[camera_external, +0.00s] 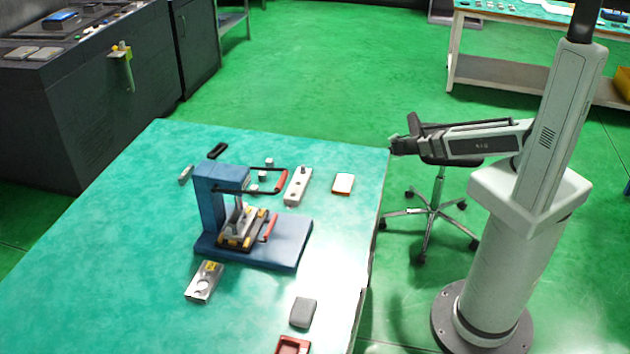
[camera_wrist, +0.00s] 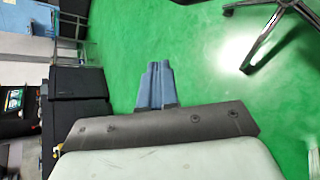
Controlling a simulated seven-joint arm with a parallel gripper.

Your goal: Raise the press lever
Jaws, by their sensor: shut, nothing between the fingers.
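The blue press (camera_external: 207,195) stands on its blue base plate (camera_external: 290,240) on the teal table, in the external view. Its lever is a black frame (camera_external: 245,191) that reaches right from the press head, about level, and ends in a red grip (camera_external: 282,181). A second red handle (camera_external: 269,229) sits lower, by the clamped part under the head. My gripper (camera_external: 393,147) is at the table's right edge, well right of the lever and touching nothing. In the wrist view my gripper's fingers (camera_wrist: 157,85) are together and empty over the green floor. The press is not in the wrist view.
Near the press on the table (camera_external: 110,260) lie a grey bar (camera_external: 298,187), an orange-edged pad (camera_external: 343,183), a metal block (camera_external: 204,281), a grey block (camera_external: 303,312) and a red tray (camera_external: 293,345). A stool (camera_external: 432,205) stands below my arm. The table's left side is clear.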

